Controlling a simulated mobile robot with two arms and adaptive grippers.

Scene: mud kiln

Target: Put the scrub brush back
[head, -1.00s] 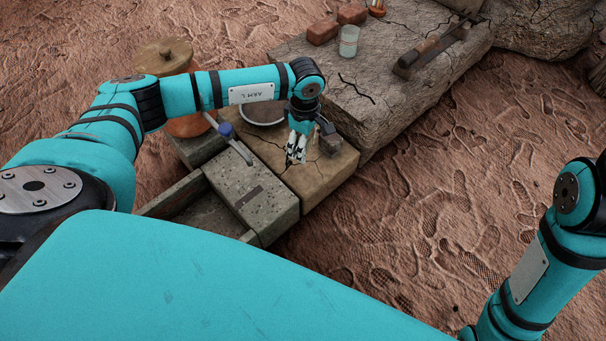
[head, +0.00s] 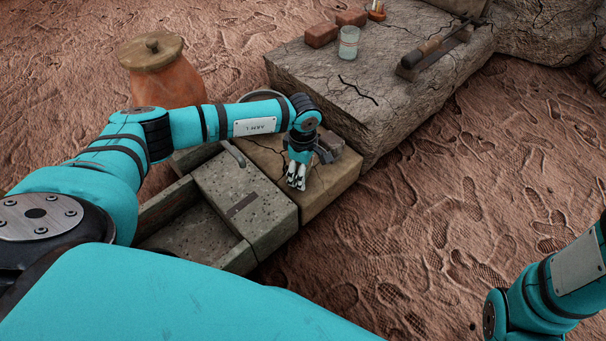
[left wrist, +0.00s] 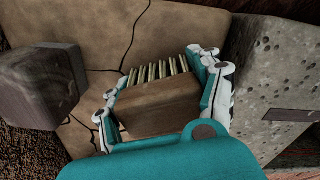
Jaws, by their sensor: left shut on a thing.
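The scrub brush (left wrist: 158,107) is a brown wooden block with a row of pale bristles, seen in the left wrist view. My left gripper (left wrist: 165,90) is shut on it, with white fingers on both sides of the block. In the head view my left gripper (head: 297,182) points down over the cracked tan slab (head: 325,193); the brush is hard to make out there. I cannot tell whether the brush touches the slab. My right gripper is out of view; only part of that arm shows at lower right.
A dark block (left wrist: 42,82) stands on the slab beside the gripper. The speckled stone block (head: 243,200) and a basin (head: 190,235) adjoin the slab. A lidded clay jar (head: 165,75) stands behind my arm. A higher rock ledge (head: 375,100) holds bricks, a glass and a tool.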

